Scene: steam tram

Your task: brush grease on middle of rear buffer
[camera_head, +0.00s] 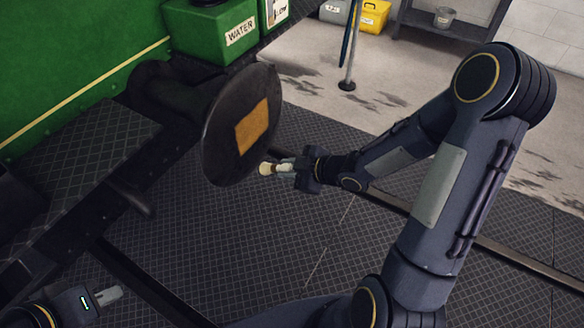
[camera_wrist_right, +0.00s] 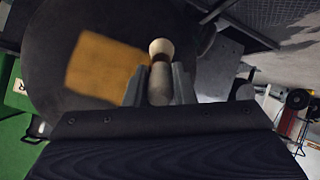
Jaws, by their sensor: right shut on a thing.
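The rear buffer (camera_head: 222,110) is a dark round disc on the green tram, at the middle of the head view. A tan-orange square patch (camera_head: 252,127) covers the middle of its face; the patch also shows in the right wrist view (camera_wrist_right: 103,68). My right gripper (camera_head: 287,168) is shut on the brush (camera_head: 266,169), a pale, round-ended wooden piece. In the right wrist view the brush (camera_wrist_right: 160,72) points toward the disc, beside the patch. Its bristles are hidden, and I cannot tell whether it touches the disc. My left gripper (camera_head: 108,294) is at the bottom left, away from the buffer.
A green box (camera_head: 215,35) labelled WATER stands behind the buffer. A yellow container (camera_head: 373,16), a thin stand (camera_head: 347,84) and a small bucket (camera_head: 444,17) are farther back. Dark rails (camera_head: 145,285) cross the checkered floor (camera_head: 255,235), which is otherwise clear around the buffer.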

